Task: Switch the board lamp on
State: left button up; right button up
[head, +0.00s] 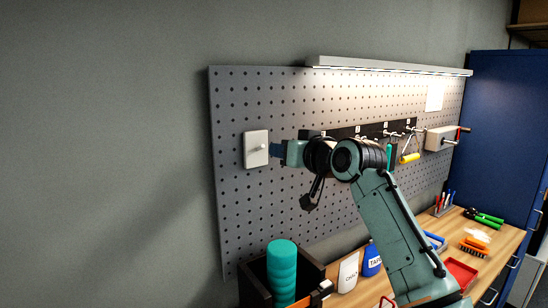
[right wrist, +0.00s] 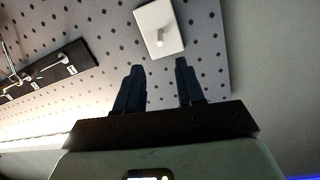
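The board lamp (head: 390,67) is a long pale bar along the top edge of the pegboard. Its underside glows and lights the board below. A white switch plate (head: 256,149) with a small lever is on the left part of the board. It also shows in the right wrist view (right wrist: 168,20), where the lever (right wrist: 159,38) stands out from it. My right gripper (head: 274,150) is just right of the plate in the head view. In the right wrist view its two fingers (right wrist: 157,67) are apart with nothing between them, short of the lever. My left gripper is not in view.
The pegboard (head: 235,215) carries a dark rail with hooks and hanging tools. Below, the wooden workbench (head: 345,300) holds bottles, a red tray (head: 461,272), a brush and pliers. A blue cabinet (head: 500,130) is at right.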

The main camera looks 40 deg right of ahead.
jog(key=shift+v, duration=1.3)
